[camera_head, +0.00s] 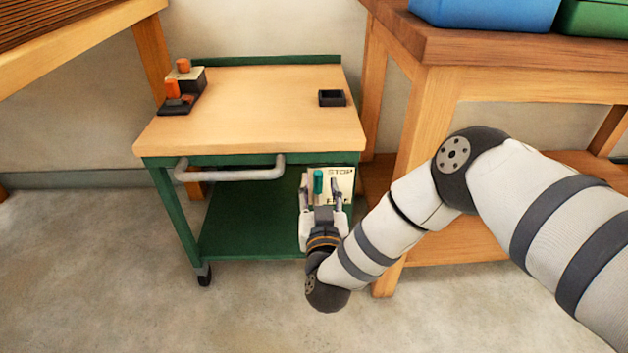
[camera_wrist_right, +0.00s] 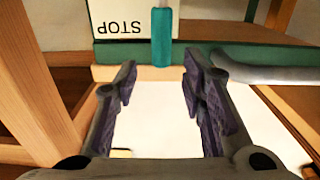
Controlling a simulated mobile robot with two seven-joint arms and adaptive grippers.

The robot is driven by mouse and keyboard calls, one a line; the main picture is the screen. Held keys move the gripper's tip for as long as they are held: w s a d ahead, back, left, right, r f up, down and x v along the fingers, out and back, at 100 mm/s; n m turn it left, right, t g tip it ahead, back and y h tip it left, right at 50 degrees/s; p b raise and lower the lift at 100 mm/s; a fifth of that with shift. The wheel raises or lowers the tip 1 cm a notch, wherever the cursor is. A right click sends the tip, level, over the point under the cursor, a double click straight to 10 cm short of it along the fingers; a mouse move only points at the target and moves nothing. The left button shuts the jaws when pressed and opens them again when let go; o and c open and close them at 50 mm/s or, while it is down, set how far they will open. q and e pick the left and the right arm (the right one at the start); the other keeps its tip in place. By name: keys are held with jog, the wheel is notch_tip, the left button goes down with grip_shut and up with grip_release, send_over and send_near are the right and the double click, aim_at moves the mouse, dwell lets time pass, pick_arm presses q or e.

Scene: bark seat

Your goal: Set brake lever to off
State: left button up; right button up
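The brake lever (camera_head: 318,182) has a green grip and sits at the front right of the cart, on a pale plate (camera_head: 344,182) marked STOP at its top. The lower lettering is partly hidden by my gripper. The green grip stands level with the word STOP. My right gripper (camera_head: 320,186) is open, with one finger on each side of the grip. In the right wrist view the lever (camera_wrist_right: 161,38) shows beyond and between the open fingertips (camera_wrist_right: 159,68), with a gap on both sides. My left gripper is not in view.
The cart's wooden top (camera_head: 255,105) holds a small dark box (camera_head: 332,98) and an orange and black device (camera_head: 178,95). A grey handle (camera_head: 232,174) runs along its front, left of the lever. A wooden workbench (camera_head: 440,85) stands close on the right. Floor in front is clear.

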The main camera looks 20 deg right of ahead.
aim_at(319, 179)
jog(key=b+x, duration=0.1)
jog(key=x, duration=0.3)
jog(key=shift+w+f, duration=0.15)
jog(key=shift+w, duration=0.1)
jog(key=shift+w+d, duration=0.1)
jog(key=shift+w, duration=0.15)
jog(key=shift+c, duration=0.6)
grip_shut()
